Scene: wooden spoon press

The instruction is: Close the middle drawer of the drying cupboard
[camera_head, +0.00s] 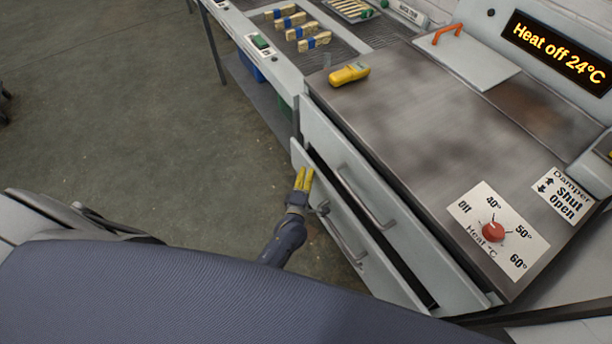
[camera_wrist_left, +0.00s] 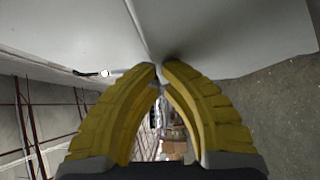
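The grey drying cupboard has a top drawer (camera_head: 385,203) that looks flush. The drawer front below it, which I take as the middle drawer (camera_head: 325,195), stands out a little, with a dark gap behind its upper edge. Its bar handle (camera_head: 343,238) is on the front. Any lower drawer is hidden. My left gripper (camera_head: 304,178) has yellow fingers and is at the outer face of this front, near its far end. In the left wrist view the fingertips (camera_wrist_left: 160,70) meet or nearly meet, with nothing held, close to a pale panel (camera_wrist_left: 220,35). Contact is unclear. My right gripper is out of view.
The cupboard top holds a yellow meter (camera_head: 349,74), a red heat knob (camera_head: 493,231) and an orange-handled lid (camera_head: 450,55). A display (camera_head: 558,52) reads "Heat off 24°C". A bench (camera_head: 262,45) with wooden pieces stands beyond.

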